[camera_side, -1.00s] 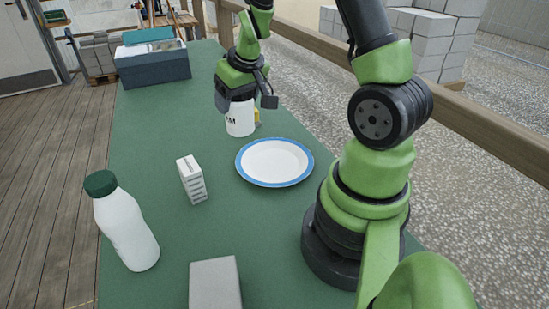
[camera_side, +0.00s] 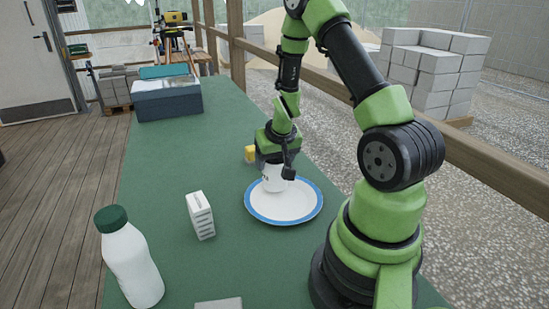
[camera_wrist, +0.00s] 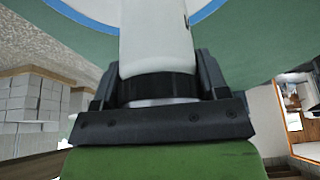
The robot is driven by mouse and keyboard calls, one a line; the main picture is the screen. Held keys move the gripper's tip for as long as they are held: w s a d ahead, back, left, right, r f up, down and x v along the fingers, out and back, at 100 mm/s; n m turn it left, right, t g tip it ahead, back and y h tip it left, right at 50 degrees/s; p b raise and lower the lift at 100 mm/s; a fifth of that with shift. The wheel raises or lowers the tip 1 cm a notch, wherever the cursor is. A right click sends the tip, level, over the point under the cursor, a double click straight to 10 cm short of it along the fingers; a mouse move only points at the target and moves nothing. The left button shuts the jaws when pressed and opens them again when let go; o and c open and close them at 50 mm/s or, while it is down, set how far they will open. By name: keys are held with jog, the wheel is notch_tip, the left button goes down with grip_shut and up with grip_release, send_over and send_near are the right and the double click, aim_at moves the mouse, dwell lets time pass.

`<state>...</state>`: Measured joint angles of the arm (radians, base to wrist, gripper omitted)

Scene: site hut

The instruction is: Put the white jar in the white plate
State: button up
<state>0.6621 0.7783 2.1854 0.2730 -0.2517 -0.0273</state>
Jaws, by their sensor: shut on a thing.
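The white jar (camera_side: 274,181) is held in my gripper (camera_side: 273,166), which is shut on its upper part. In the side view the jar is over the far left part of the white plate (camera_side: 290,207), which has a blue rim and lies on the green table. I cannot tell whether the jar's base touches the plate. In the wrist view the white jar (camera_wrist: 155,40) stands between the two dark fingers of my gripper (camera_wrist: 158,90), and a piece of the plate's blue rim (camera_wrist: 207,10) shows beyond it.
A small white box (camera_side: 201,215) and a white bottle with a green cap (camera_side: 130,262) stand left of the plate. A yellow object (camera_side: 250,153) is just behind the gripper. A grey-blue bin (camera_side: 167,98) sits at the table's far end. The table's left middle is clear.

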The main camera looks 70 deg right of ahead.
jog(key=shift+f, duration=0.15)
jog(key=o, duration=1.1)
